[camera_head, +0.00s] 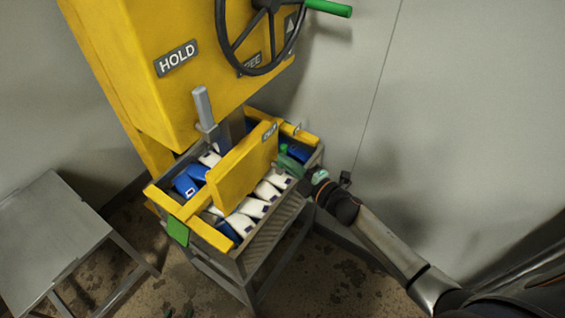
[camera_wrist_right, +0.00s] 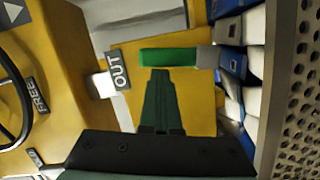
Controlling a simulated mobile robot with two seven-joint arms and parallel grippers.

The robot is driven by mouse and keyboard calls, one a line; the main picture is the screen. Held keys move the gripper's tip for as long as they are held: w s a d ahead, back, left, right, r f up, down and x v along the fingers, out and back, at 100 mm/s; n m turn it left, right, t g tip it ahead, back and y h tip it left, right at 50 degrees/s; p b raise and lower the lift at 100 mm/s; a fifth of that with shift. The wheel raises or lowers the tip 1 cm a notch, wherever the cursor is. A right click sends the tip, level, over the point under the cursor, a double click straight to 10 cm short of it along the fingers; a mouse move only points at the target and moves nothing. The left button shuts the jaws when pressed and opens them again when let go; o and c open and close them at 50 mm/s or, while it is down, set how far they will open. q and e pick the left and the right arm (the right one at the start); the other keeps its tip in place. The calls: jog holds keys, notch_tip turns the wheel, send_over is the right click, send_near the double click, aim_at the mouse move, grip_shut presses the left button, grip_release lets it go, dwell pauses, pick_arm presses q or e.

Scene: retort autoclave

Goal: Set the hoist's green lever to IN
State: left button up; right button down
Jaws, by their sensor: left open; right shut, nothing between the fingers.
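The green lever (camera_wrist_right: 168,57) lies across the yellow plate in the right wrist view, with a grey block at its right end. Its left end is near the OUT label (camera_wrist_right: 119,69). No IN label is readable. Only dark tips of my left gripper (camera_head: 177,313) show at the bottom edge, apart and empty.
The yellow hoist (camera_head: 130,70) carries a HOLD label, a black handwheel (camera_head: 225,40) and a green handle (camera_head: 328,8). A grey table (camera_head: 50,235) stands left. A wall is behind.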

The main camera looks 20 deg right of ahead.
jog(key=m+p, duration=0.1)
jog(key=w+d+m+p, duration=0.1)
jog(key=shift+w+d+r+g+p, duration=0.1)
jog(key=shift+d+r+g+p, duration=0.2)
jog(key=shift+r+p, duration=0.1)
jog(key=w+d+f+m, duration=0.1)
jog(key=m, duration=0.1)
jog(key=w+d+f+m+g, duration=0.1)
jog(key=m, duration=0.2)
jog(key=d+m+g+y, duration=0.1)
jog(key=m, duration=0.1)
jog(key=shift+w+d+f+m+p, duration=0.3)
jog(key=shift+w+f+m, duration=0.1)
jog(key=shift+w+d+f, duration=0.1)
jog(key=shift+f, duration=0.1)
jog(key=shift+b, duration=0.35)
jog(key=shift+r, duration=0.1)
